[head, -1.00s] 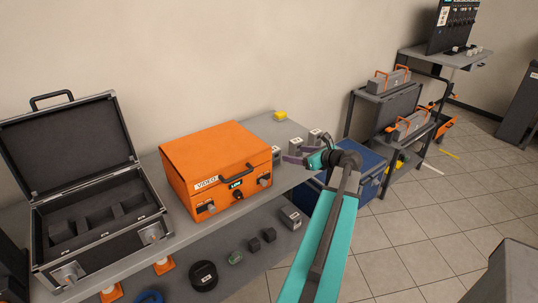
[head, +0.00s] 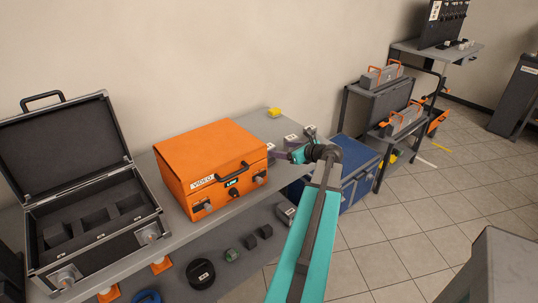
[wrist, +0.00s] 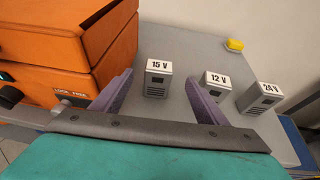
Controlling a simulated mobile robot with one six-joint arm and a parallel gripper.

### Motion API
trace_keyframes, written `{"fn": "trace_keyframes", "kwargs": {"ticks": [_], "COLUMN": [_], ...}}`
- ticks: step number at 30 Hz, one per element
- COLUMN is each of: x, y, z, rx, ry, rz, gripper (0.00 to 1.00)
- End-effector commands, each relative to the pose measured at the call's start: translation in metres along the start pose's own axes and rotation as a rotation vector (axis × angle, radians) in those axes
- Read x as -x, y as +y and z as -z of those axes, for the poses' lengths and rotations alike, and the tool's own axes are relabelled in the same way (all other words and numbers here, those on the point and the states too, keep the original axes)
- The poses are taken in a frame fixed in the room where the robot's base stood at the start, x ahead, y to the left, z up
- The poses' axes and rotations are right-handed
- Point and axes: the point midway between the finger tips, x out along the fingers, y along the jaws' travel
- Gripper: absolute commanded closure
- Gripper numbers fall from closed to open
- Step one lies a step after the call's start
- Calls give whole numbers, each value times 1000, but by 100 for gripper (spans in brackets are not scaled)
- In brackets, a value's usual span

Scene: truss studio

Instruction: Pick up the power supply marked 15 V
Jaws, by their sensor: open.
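The power supply marked 15 V (wrist: 158,79) is a small grey box with a white label, standing on the grey table in the wrist view. My gripper (wrist: 160,95) is open, with its purple fingers pointing toward the table. The 15 V box shows between the fingers, nearer the far ends; I cannot tell whether they touch it. The box marked 12 V (wrist: 216,85) stands to the right, just beyond the right finger. The box marked 24 V (wrist: 262,97) is farther right. In the head view my gripper (head: 284,152) partly hides these boxes.
An orange case labelled VIDEO (head: 212,165) stands close to the left of my gripper. A yellow block (head: 274,112) lies at the table's back. An open grey case (head: 85,180) is at far left. A blue case (head: 352,175) stands beyond the table's right end.

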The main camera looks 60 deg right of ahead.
Motion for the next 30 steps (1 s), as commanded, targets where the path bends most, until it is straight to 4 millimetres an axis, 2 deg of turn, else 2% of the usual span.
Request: {"fn": "trace_keyframes", "kwargs": {"ticks": [3, 9, 23, 30], "x": [-19, -40, -44, -62], "y": [-1, -1, -1, -1], "z": [-1, -1, 0, -2], "rx": [0, -1, -1, -1], "ry": [0, 0, 0, 2], "rz": [-2, -1, 2, 0], "gripper": [33, 33, 33, 33]}}
